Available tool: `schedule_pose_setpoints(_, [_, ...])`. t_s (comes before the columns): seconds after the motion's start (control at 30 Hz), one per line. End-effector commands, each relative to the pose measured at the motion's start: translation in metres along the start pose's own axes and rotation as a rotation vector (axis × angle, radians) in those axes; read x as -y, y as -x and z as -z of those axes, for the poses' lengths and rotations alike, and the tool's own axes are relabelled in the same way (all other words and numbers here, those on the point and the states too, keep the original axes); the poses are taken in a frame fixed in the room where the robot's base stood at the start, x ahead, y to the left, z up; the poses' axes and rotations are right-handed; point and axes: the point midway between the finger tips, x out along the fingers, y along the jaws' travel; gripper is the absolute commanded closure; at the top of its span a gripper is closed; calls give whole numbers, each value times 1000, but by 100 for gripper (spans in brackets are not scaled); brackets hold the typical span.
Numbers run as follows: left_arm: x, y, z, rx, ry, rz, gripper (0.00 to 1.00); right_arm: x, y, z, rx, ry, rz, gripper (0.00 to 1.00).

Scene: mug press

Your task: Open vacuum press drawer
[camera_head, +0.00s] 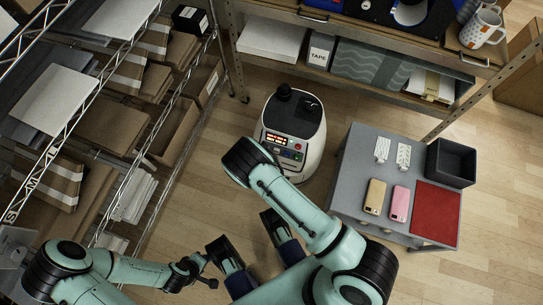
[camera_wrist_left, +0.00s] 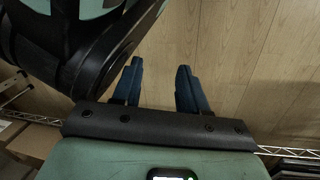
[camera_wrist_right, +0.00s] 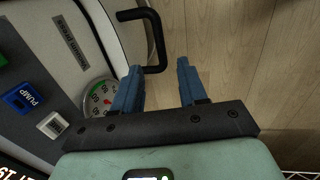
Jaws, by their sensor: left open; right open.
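The vacuum press (camera_head: 310,125) is a white rounded machine with a black top on the floor, its red display facing my arms. My right forearm covers its lower left part. The right wrist view shows its panel (camera_wrist_right: 45,60) with a PUMP button, a gauge and a black bar handle (camera_wrist_right: 151,30). My right gripper (camera_wrist_right: 157,66) is open; the handle's lower part appears between its fingertips, and contact cannot be told. My right gripper is hidden in the head view. My left gripper (camera_head: 245,232) is open and empty, beside my right forearm; it also shows in its wrist view (camera_wrist_left: 160,62).
A wire shelf (camera_head: 165,125) with boxes stands at left. A grey table (camera_head: 350,165) at right holds two phone cases, a black bin (camera_head: 451,163) and a red mat (camera_head: 437,213). A workbench with a lower shelf stands behind. Wooden floor is bare around the press.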

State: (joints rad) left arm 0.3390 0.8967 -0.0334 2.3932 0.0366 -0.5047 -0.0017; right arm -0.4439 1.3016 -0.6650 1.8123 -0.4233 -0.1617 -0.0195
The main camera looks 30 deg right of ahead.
Motion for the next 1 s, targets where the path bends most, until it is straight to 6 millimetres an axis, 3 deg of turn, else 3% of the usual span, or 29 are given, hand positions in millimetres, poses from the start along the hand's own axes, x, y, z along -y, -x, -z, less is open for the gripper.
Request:
schedule_pose_setpoints(0.03, [7, -9, -7, 26, 8, 12, 57, 1, -16, -1, 2, 0, 1, 58])
schedule_pose_setpoints(0.2, [24, -22, -30, 107, 32, 47, 57, 0, -50, 0, 1, -1, 1, 58])
schedule_pose_setpoints(0.4, [37, -28, -48, 168, 51, 73, 57, 0, -75, 0, 1, -1, 1, 58])
schedule_pose_setpoints(0.83, [42, -29, -54, 190, 57, 83, 57, 0, -83, 0, 0, -2, 2, 58])
schedule_pose_setpoints(0.97, [42, -29, -54, 190, 57, 82, 57, 0, -83, 0, 0, -2, 2, 100])
schedule_pose_setpoints(1.0, [42, -29, -54, 189, 57, 82, 57, 0, -83, 0, 0, -2, 2, 100])
